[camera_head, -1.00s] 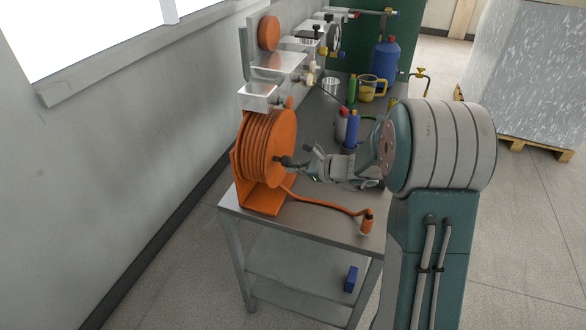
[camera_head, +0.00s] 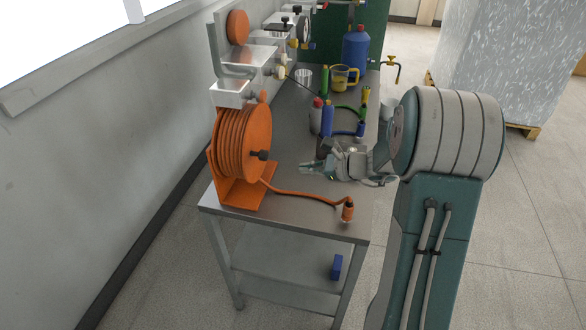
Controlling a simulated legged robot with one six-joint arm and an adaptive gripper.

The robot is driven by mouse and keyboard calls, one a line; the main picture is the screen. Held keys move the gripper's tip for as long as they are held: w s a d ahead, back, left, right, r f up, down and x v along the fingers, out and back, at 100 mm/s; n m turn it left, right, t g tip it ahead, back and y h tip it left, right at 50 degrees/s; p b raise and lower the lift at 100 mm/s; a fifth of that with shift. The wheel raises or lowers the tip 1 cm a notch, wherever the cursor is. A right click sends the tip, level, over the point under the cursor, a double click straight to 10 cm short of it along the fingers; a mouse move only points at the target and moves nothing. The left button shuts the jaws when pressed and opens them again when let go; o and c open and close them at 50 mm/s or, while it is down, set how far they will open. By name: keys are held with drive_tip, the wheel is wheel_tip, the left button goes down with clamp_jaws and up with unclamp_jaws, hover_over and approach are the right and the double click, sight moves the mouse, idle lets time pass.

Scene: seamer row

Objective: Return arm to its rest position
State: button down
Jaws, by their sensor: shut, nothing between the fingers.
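My gripper (camera_head: 308,168) is shut and empty, held over the near part of the steel bench (camera_head: 285,214). It points left toward the orange hose reel (camera_head: 240,142), with a clear gap between its fingertips and the reel's dark hub knob (camera_head: 260,155). My arm reaches in from the right side of the picture and hides part of the bench's right edge. The orange hose (camera_head: 300,194) runs from the reel along the bench top, in front of and below the gripper, to an orange nozzle end (camera_head: 347,211) at the near right corner.
Behind the gripper stand a blue bottle (camera_head: 328,118), a grey-and-red bottle (camera_head: 316,116), a yellow mug (camera_head: 344,77) and a large blue container (camera_head: 356,49). A blue block (camera_head: 337,267) lies on the lower shelf. A wall borders the left; open floor (camera_head: 520,220) lies to the right.

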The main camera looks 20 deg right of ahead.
drive_tip(key=s+a+r+n+g+h, duration=0.3)
drive_tip(key=s+a+r+n+g, duration=0.4)
drive_tip(key=s+a+n, duration=0.55)
drive_tip(key=s+d+r+n+t+h, duration=0.1)
drive_tip(key=s+r+n+h, duration=0.1)
drive_tip(key=s+n, duration=0.3)
drive_tip(key=s+d+r+n+t+h, duration=0.2)
drive_tip(key=s+r+n+h, duration=0.1)
drive_tip(key=s, duration=0.7)
drive_tip(key=shift+n+t+h, duration=0.3)
drive_tip(key=shift+n+h, duration=0.55)
drive_tip(key=shift+h, duration=0.35)
